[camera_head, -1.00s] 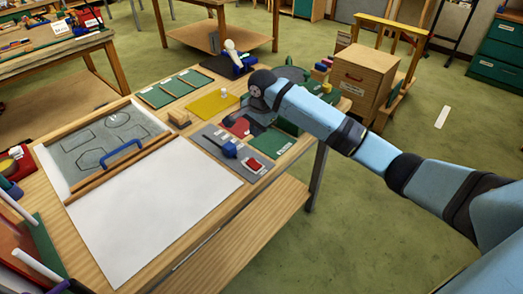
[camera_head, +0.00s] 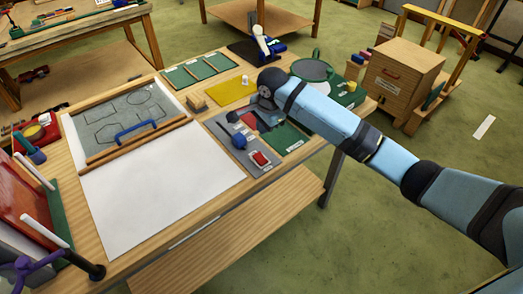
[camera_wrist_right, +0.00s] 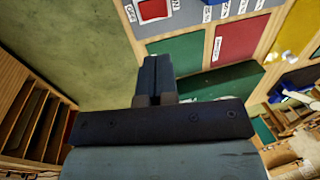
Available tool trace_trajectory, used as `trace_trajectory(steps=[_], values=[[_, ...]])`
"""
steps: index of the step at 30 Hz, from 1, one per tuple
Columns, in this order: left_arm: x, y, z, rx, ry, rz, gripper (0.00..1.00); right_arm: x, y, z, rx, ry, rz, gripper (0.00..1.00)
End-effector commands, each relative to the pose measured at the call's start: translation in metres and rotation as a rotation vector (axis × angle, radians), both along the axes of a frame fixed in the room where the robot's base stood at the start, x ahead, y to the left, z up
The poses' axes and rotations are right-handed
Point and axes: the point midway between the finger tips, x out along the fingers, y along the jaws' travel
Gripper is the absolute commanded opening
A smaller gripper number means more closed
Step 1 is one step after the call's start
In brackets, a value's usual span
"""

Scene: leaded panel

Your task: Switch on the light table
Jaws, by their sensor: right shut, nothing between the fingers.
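The light table's white sheet area (camera_head: 155,190) lies at the front of the bench, bare and white. A red rocker switch (camera_head: 260,158) sits on a grey control plate (camera_head: 222,128), beside a blue knob (camera_head: 239,142). In the right wrist view, the red switch (camera_wrist_right: 152,9) shows at the top edge with lettering beside it. My right gripper (camera_wrist_right: 157,62) is shut and empty, pointing toward the dark green and red patches below the switch plate. In the head view my wrist hides most of it. It appears apart from the switch. My left gripper is not in view.
A grey drawing panel (camera_head: 125,115) with a blue handle (camera_head: 135,130) lies behind the white sheet. A yellow pad (camera_head: 233,91) and green trays (camera_head: 198,70) lie farther back. A wooden cabinet (camera_head: 400,82) stands right of the bench. White rods (camera_head: 40,230) stand at front left.

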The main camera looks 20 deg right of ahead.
Motion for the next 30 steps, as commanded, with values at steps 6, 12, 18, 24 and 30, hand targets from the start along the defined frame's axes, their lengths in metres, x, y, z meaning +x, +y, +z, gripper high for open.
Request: trace_trajectory(steps=[6,12,18,24,30], values=[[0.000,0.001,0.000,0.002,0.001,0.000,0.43,0.000,0.000,-0.001,0.000,0.000,0.000,0.00],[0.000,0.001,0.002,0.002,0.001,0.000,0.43,0.002,0.001,-0.014,-0.002,0.003,-0.001,0.00],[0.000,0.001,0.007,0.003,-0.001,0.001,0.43,0.009,0.003,-0.052,-0.002,0.004,-0.001,0.00],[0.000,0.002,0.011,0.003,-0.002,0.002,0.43,0.017,0.005,-0.094,-0.002,0.003,-0.001,0.00],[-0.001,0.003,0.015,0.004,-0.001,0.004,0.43,0.023,0.008,-0.124,-0.002,0.002,0.000,0.00]])
